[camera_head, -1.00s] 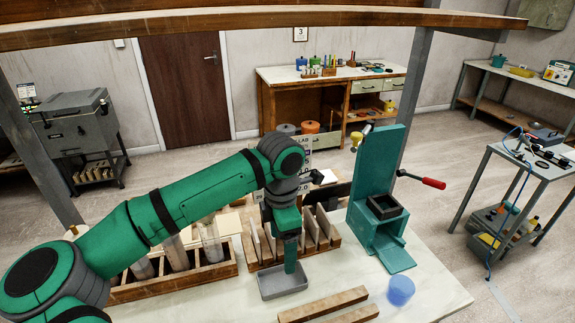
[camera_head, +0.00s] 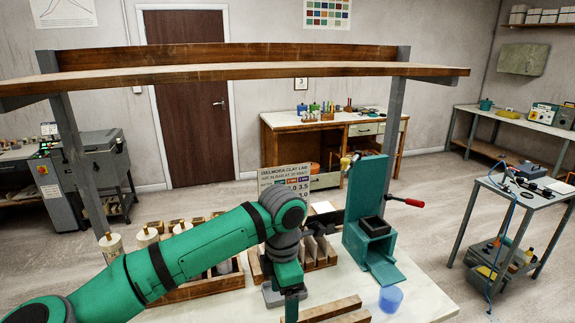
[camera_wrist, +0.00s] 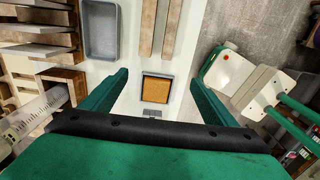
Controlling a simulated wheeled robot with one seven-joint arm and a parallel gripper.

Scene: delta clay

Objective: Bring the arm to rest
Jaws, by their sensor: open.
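My green arm reaches across the worktable (camera_head: 425,300) from the lower left in the head view. My gripper (camera_head: 291,308) points down near the front of the table, and its tips are cut off by the lower edge. In the wrist view my gripper (camera_wrist: 160,88) has its two green fingers wide apart with nothing held between them. A small square tray with an orange-brown inside (camera_wrist: 156,90) lies below, seen between the fingers. A grey tray (camera_wrist: 101,30) lies beside it, and it is partly hidden behind my gripper in the head view.
Wooden bars (camera_head: 330,309) lie right of my gripper. A green press (camera_head: 366,215) with a red-handled lever and a blue cup (camera_head: 390,299) stand further right. Wooden racks (camera_head: 205,288) stand left. A shelf (camera_head: 240,72) spans above the table.

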